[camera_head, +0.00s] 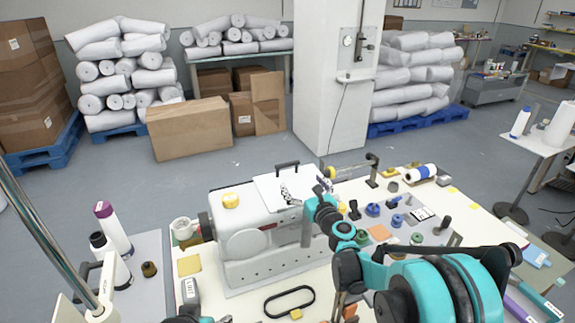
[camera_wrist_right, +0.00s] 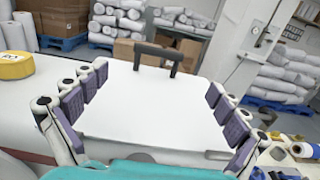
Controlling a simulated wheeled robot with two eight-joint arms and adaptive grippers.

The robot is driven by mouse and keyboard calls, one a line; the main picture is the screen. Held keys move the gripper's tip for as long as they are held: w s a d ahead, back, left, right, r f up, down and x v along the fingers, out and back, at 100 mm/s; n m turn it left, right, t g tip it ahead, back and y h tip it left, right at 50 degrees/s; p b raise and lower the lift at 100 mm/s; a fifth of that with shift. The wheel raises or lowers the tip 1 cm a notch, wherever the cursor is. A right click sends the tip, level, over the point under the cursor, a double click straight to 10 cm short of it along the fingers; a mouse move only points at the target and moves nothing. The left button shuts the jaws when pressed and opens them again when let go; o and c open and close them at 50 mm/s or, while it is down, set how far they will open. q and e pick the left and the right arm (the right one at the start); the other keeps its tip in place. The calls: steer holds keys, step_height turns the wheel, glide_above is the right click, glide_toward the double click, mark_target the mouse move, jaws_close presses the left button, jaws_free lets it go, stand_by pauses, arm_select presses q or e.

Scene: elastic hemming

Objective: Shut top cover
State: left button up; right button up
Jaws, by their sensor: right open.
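The white sewing machine (camera_head: 240,246) stands on the table in the head view. Its white top cover (camera_head: 270,188) has a black handle (camera_head: 287,164) at the far edge. In the right wrist view the cover (camera_wrist_right: 150,110) fills the middle, with the handle (camera_wrist_right: 155,56) standing up behind it. I cannot tell whether the cover is fully down. My right gripper (camera_head: 291,193) is over the cover. In the wrist view the gripper (camera_wrist_right: 157,85) is open and empty, its fingers spread to either side, short of the handle. My left gripper is not in view.
A yellow round item (camera_head: 231,201) sits on the machine's left top. A black elastic loop (camera_head: 289,302) lies in front. Small tools and spools crowd the table's right side. A white pillar (camera_head: 325,85) stands behind; open floor lies beyond the table.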

mark_target(288, 166)
steer(key=b+x, duration=0.1)
steer(key=x, duration=1)
steer(key=shift+w+a+b, duration=0.2)
steer(key=shift+w+b, duration=0.1)
steer(key=c, duration=1.7)
steer(key=shift+a+f+g, duration=0.1)
steer(key=shift+f+g, duration=0.2)
steer(key=o, duration=1.7)
steer(key=v, duration=1.1)
steer(key=shift+s, duration=0.45)
